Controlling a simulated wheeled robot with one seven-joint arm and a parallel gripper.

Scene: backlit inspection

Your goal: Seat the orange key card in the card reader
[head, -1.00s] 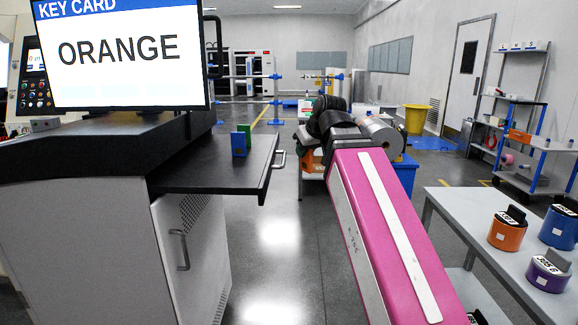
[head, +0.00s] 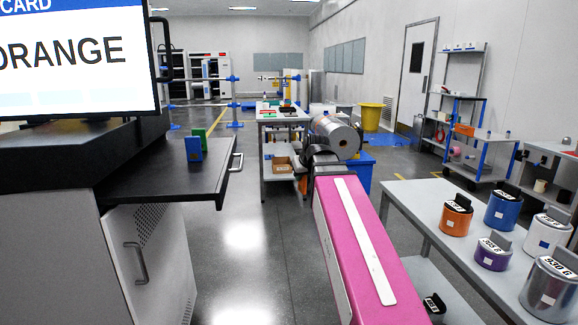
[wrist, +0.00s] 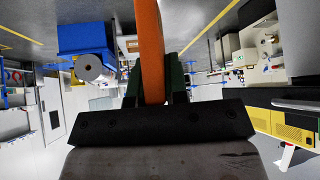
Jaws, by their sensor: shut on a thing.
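In the wrist view an orange key card (wrist: 151,45) shows as a long orange strip. My gripper (wrist: 154,78) is shut on it, with one dark finger on each side. The card's far end runs out of the top of that view. In the head view my pink arm reaches away from me, and neither the gripper nor the card can be made out there. I cannot make out a card reader for certain.
The console screen (head: 70,65) at the left reads "ORANGE". A grey table (head: 395,200) at the right carries several labelled canisters, including an orange one (head: 456,215). A worktable (head: 285,117) stands farther back. Open floor (head: 245,235) lies between console and arm.

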